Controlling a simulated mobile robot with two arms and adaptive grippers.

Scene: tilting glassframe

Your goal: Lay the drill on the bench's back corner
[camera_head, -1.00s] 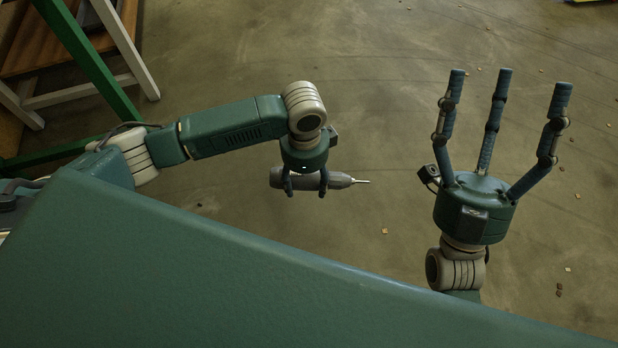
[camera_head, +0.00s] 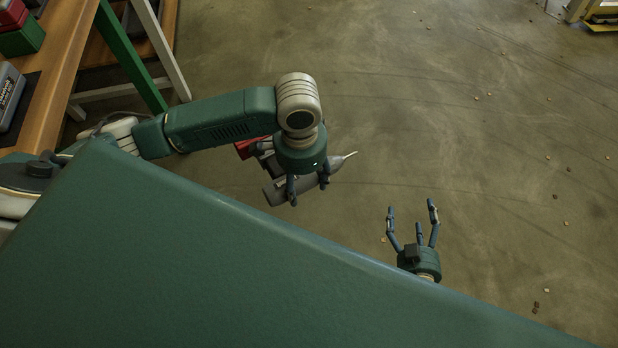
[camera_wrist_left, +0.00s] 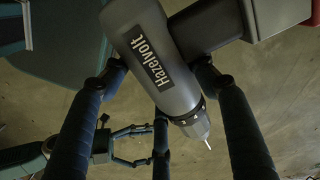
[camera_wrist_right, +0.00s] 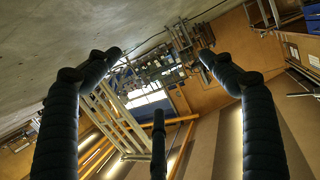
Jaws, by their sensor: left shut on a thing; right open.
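The drill (camera_head: 278,192) is grey with a dark handle and a red part at the handle's end. My left gripper (camera_head: 308,188) is shut on it and holds it in the air over the floor, its bit pointing right in the head view. In the left wrist view the drill (camera_wrist_left: 165,60) shows its "Hazelvolt" label between the fingers. My right gripper (camera_head: 412,222) is open and empty, fingers upward, at the right of the head view. A wooden bench top (camera_head: 52,88) shows at the upper left; I cannot tell which corner is its back one.
Green and white legs (camera_head: 130,55) stand beside the bench. A yellow-edged object (camera_head: 600,22) is at the far upper right. The floor between is open.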

